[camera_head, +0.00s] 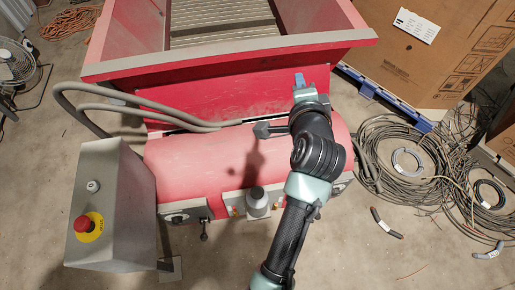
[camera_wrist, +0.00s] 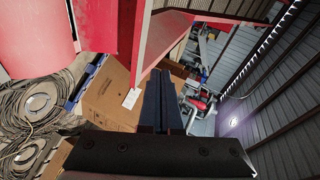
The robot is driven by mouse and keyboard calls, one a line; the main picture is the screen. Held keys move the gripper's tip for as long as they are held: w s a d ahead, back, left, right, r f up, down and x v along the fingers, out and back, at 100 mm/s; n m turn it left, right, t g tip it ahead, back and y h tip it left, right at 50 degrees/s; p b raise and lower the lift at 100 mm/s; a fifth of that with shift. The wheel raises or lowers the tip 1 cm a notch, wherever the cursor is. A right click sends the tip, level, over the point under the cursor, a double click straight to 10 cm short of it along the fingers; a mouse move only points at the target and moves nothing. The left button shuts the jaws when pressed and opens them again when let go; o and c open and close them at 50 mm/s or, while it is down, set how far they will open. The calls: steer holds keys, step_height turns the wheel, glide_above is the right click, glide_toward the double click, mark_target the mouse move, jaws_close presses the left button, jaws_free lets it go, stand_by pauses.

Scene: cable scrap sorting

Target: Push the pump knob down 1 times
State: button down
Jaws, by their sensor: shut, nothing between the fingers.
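A grey domed fitting (camera_head: 257,200) stands at the front of the red machine, below its rounded cover; it looks like the pump knob, though I cannot tell for sure. My gripper (camera_head: 299,80) is up at the machine's hopper edge, above and to the right of that fitting and well apart from it. Its fingers point away from the fitting. In the wrist view my gripper (camera_wrist: 159,90) shows its dark fingers closed together with nothing between them. The wrist view does not show the fitting.
The red machine (camera_head: 200,165) fills the middle. A grey control box (camera_head: 115,205) with a red stop button (camera_head: 82,224) stands at left. A black lever (camera_head: 204,230) sits left of the fitting. Cable coils (camera_head: 400,150) and a cardboard box (camera_head: 430,60) are at right.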

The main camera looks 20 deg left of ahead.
steer(key=s+a+f+m+g+b, duration=0.1)
steer(key=s+f+m+g+b, duration=0.15)
steer(key=f, duration=0.65)
steer(key=s+a+f+m+g+b, duration=0.1)
steer(key=s+f+g, duration=0.15)
steer(key=f, duration=0.75)
steer(key=m+g+y+b, duration=0.1)
steer(key=m+g+b, duration=0.1)
steer(key=m, duration=0.1)
glide_above(259, 194)
step_height(259, 194, down, 10)
steer(key=shift+f, duration=0.1)
steer(key=shift+f, duration=0.1)
step_height(259, 194, down, 7)
steer(key=b, duration=0.7)
steer(key=shift+r+b, duration=0.2)
steer(key=shift+b, duration=0.2)
steer(key=shift+f+b, duration=0.45)
steer(key=shift+f, duration=0.55)
steer(key=shift+f, duration=0.4)
